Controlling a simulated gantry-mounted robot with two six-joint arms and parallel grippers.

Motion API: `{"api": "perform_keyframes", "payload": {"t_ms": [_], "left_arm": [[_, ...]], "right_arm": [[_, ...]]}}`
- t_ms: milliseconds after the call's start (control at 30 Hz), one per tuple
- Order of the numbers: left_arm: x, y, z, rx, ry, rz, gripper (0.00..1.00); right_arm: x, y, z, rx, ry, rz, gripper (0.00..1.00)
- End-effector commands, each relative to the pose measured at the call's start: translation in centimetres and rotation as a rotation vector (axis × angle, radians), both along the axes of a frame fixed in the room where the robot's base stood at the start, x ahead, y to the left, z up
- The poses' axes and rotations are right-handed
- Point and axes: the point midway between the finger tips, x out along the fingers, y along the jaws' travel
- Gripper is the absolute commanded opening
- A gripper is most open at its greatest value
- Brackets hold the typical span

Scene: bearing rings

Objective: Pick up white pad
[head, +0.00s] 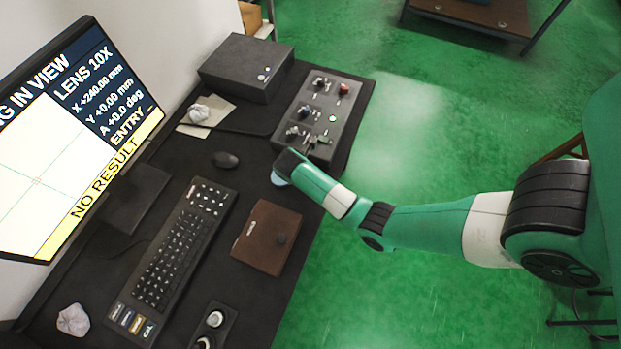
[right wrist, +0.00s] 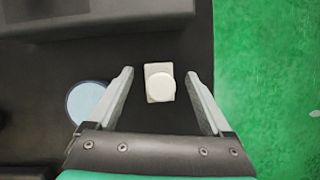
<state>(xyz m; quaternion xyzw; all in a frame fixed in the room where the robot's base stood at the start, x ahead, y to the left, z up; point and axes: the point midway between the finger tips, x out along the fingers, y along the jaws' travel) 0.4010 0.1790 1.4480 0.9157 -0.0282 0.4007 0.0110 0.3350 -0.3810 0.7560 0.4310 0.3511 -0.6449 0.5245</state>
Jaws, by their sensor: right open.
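The white pad (right wrist: 162,86) is a small round white piece on a pale rectangular base, seen in the right wrist view on the dark desk surface. My right gripper (right wrist: 160,76) is open, with one finger on each side of the pad and a clear gap on both sides. In the head view my right gripper (head: 284,164) is low over the desk, just in front of the control box, and I cannot make out the pad there. My left gripper is not in view.
A pale blue disc (right wrist: 88,102) lies just left of the left finger. The control box (head: 318,118) with knobs stands beyond the gripper. A mouse (head: 225,160), keyboard (head: 172,248) and brown notebook (head: 267,236) lie nearby. The desk edge is close on the right.

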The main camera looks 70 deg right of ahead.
Motion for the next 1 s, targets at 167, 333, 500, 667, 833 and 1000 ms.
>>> {"api": "perform_keyframes", "payload": {"t_ms": [167,333,500,667,833,1000], "left_arm": [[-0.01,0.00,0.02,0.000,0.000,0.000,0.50],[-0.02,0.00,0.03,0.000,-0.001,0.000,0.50],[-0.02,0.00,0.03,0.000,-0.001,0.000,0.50],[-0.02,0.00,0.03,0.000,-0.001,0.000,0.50],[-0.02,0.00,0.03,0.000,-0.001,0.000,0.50],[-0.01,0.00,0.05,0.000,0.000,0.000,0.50]], "right_arm": [[0.00,-0.07,-0.06,0.000,0.000,0.000,0.84],[0.01,-0.06,-0.04,0.000,0.000,0.000,0.59],[0.01,-0.06,-0.04,0.000,0.000,0.000,0.28],[0.01,-0.06,-0.04,0.000,0.000,0.000,0.00],[0.01,-0.07,-0.04,0.000,-0.001,0.000,0.00],[0.01,-0.07,0.00,0.000,0.000,0.000,0.00]]}}
